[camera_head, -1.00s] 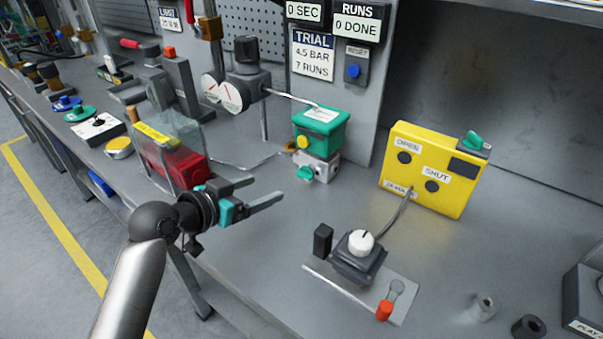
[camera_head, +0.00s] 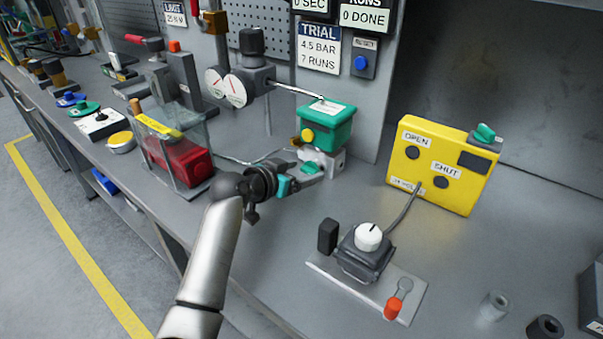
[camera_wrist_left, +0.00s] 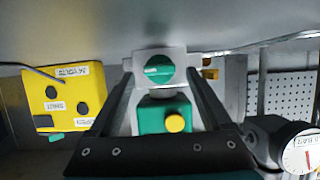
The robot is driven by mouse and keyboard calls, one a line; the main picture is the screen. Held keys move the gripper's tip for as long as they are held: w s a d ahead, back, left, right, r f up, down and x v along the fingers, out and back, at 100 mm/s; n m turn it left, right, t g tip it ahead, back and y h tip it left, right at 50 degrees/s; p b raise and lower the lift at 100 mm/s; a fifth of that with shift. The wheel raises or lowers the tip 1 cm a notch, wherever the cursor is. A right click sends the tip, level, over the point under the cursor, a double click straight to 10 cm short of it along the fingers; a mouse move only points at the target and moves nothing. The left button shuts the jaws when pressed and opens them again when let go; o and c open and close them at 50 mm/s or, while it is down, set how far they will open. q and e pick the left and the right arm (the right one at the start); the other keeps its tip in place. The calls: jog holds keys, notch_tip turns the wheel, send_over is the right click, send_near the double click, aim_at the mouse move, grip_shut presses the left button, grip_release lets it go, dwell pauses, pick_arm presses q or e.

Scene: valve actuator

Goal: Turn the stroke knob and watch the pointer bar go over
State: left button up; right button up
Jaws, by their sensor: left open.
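A green round knob (camera_wrist_left: 158,68) with a pale bar across it sits on a pale grey block (camera_head: 333,160) under a green box (camera_head: 328,124) with a yellow button. The knob also shows in the head view (camera_head: 312,168), partly behind my fingers. My left gripper (camera_head: 314,172) is open, its fingers pointing at this block. In the left wrist view the fingers lie on either side of the knob; contact cannot be told. A white knob (camera_head: 368,236) with a dark line tops a dark box on a plate. I cannot tell which part is the pointer bar. My right gripper is not in view.
A yellow box (camera_head: 440,165) marked OPEN and SHUT stands to the right, with a cable to the dark box. An orange-red peg (camera_head: 392,308) is at the front.

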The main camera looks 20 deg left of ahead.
pick_arm(q)
grip_shut()
dwell(0.8)
